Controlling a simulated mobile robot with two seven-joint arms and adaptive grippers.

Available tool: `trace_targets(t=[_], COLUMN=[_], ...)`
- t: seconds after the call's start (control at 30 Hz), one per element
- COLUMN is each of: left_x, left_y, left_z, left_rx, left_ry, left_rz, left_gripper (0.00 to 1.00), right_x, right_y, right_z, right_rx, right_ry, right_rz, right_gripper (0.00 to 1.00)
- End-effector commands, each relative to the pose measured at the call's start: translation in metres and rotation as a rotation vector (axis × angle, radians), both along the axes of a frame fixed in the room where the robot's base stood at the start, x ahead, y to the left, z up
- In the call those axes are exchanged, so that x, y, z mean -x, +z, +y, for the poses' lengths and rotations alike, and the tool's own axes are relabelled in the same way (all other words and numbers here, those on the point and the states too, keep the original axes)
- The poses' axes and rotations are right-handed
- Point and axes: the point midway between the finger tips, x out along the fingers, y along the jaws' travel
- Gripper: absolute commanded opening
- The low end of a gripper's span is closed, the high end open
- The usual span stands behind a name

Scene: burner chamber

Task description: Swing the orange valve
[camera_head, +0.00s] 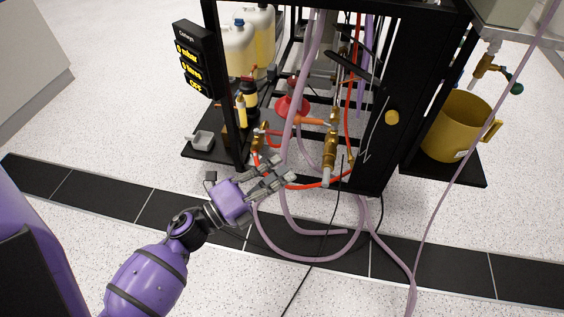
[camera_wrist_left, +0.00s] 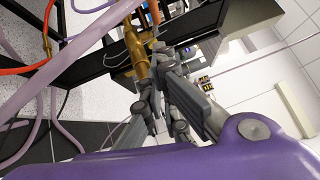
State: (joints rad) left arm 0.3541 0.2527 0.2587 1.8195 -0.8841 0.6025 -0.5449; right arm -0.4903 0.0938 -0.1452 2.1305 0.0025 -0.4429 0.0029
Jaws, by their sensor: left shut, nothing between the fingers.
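The orange valve shows in the head view as a short, roughly level orange handle (camera_head: 308,121) beside an upright brass fitting (camera_head: 331,150) on the black frame. My left gripper (camera_head: 284,174) is shut and empty, in front of and below the handle in the head view, near the frame's lower front edge. In the left wrist view, the closed fingers (camera_wrist_left: 160,58) point toward brass pipework (camera_wrist_left: 137,52). I cannot tell whether they touch it. My right gripper is not in view.
Pale purple hoses (camera_head: 290,238) loop on the floor beside my left gripper. A red funnel (camera_head: 292,107) and red tubing (camera_head: 322,184) are close to the valve. A black post (camera_head: 376,150) stands to the right, with a yellow bucket (camera_head: 460,126) beyond.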

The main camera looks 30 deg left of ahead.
Motion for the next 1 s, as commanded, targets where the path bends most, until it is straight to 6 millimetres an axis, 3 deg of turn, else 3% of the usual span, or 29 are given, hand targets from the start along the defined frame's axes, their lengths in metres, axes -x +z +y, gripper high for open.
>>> trace_targets(t=[0.37,0.5,0.7,1.0], left_x=[-0.072,-0.092,-0.106,-0.107], left_y=[0.011,0.014,0.018,0.019], left_z=[-0.036,-0.027,-0.022,-0.022], left_rx=[0.001,-0.001,0.0,0.002], left_ry=[0.001,0.002,0.002,0.002], left_rz=[-0.002,0.0,0.001,0.002], left_gripper=[0.0,0.0,0.0,0.0], right_x=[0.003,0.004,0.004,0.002], right_y=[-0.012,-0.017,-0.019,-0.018], right_z=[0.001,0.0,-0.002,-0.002], right_rx=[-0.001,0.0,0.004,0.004], right_ry=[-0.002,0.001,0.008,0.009], right_rz=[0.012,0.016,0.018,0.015], right_gripper=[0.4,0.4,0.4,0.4])
